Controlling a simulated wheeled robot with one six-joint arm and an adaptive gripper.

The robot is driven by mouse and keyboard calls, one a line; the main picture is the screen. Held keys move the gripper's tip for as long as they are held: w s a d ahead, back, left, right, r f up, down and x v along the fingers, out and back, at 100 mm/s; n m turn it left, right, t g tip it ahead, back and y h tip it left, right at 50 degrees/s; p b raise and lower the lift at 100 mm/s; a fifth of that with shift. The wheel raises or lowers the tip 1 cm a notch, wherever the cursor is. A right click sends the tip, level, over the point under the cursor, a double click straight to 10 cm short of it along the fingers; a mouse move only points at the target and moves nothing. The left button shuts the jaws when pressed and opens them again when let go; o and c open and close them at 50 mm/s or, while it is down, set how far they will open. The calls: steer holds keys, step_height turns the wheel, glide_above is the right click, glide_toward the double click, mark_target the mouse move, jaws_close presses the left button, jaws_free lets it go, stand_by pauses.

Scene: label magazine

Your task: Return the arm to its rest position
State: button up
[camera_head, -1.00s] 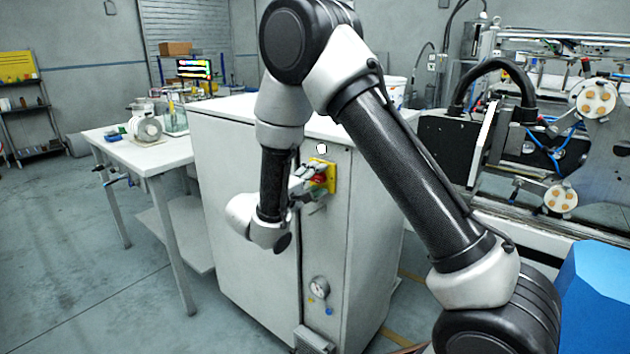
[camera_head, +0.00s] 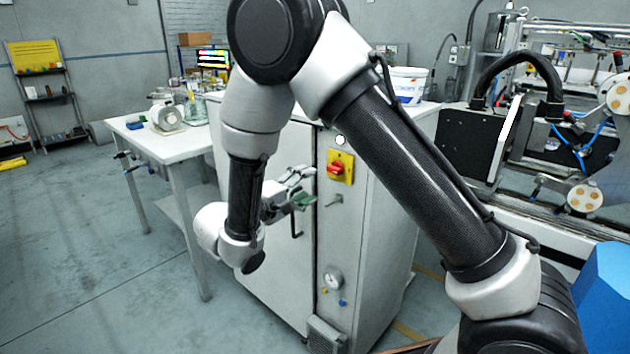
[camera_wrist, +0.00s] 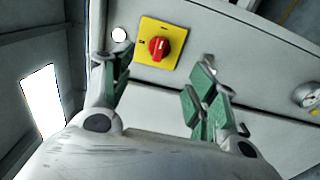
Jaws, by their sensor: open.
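My gripper (camera_head: 304,188) is open and empty in front of the white cabinet (camera_head: 385,240). Its green-padded fingers also show in the wrist view (camera_wrist: 160,88), spread apart with nothing between them. A red rotary switch on a yellow plate (camera_head: 340,167) is on the cabinet's front, to the right of the gripper and apart from it. In the wrist view the red switch (camera_wrist: 158,48) lies beyond the fingertips, and its knob is fully visible. My arm is bent, with the elbow high and the forearm hanging down.
A white table (camera_head: 160,143) with small equipment stands left of the cabinet. A white bucket (camera_head: 407,84) stands on the cabinet top. A machine with rollers (camera_head: 560,150) fills the right side, with a blue block (camera_head: 608,290) near it.

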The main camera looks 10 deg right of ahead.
steer(key=shift+s+a, duration=0.15)
steer(key=shift+a, duration=0.05)
steer(key=s+d+f+n+g+y, duration=0.25)
steer(key=s+d+g+y, duration=0.25)
steer(key=s+d+g, duration=0.7)
steer(key=s+d+r+m+t+y, duration=0.5)
steer(key=s+d+r+m+y, duration=0.4)
steer(key=s+d+r, duration=0.3)
steer(key=s+r, duration=0.1)
steer(key=s, duration=0.2)
steer(key=shift+r+t+y, duration=0.3)
steer(key=shift+r+t, duration=0.05)
steer(key=shift+t, duration=0.05)
